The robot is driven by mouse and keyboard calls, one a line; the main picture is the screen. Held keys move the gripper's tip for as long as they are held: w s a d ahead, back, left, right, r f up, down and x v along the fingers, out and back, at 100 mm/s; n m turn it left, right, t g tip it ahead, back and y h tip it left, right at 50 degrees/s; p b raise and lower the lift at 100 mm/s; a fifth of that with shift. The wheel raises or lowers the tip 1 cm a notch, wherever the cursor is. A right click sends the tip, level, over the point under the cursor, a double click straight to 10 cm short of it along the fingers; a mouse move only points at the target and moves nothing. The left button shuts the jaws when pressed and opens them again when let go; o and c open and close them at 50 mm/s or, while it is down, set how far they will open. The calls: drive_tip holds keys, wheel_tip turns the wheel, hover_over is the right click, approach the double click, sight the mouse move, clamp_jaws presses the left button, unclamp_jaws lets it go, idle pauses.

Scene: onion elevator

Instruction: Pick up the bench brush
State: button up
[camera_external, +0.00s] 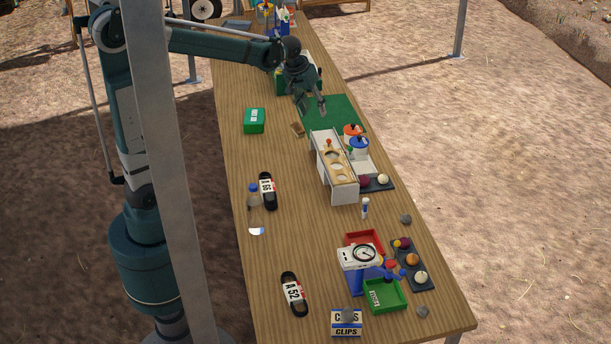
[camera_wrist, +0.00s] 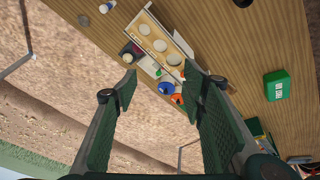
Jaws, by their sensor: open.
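A small brown object (camera_external: 298,129) that may be the bench brush lies on the table beside the near left corner of the green mat (camera_external: 345,113). It is too small to identify for certain. My gripper (camera_external: 318,106) hangs above the mat, a little right of and beyond this object, holding nothing. In the wrist view my gripper (camera_wrist: 160,92) shows its two fingers spread wide apart, with ground and the table edge between them.
A green box (camera_external: 254,121) stands left of the brown object; it also shows in the wrist view (camera_wrist: 277,85). A white rack with round holes (camera_external: 335,170) and lidded pots (camera_external: 359,146) stand nearby. Containers crowd the far end. The table's left middle is mostly clear.

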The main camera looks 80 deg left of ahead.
drive_tip(key=w+a+f+n+g, duration=0.1)
drive_tip(key=w+a+f+n, duration=0.15)
drive_tip(key=a, duration=0.45)
drive_tip(key=w+a+f+n, duration=0.1)
drive_tip(key=w+a+f, duration=0.2)
drive_tip(key=a, duration=0.3)
drive_tip(key=n+g+h, duration=0.1)
drive_tip(key=n+g, duration=0.2)
drive_tip(key=n, duration=0.5)
hover_over(298, 124)
wheel_tip(298, 124, down, 27)
drive_tip(key=shift+w+r, duration=0.1)
drive_tip(key=shift+a+f, duration=0.15)
drive_tip(key=shift+f, duration=0.1)
drive_tip(key=shift+f, duration=1.3)
drive_tip(key=shift+f, duration=0.1)
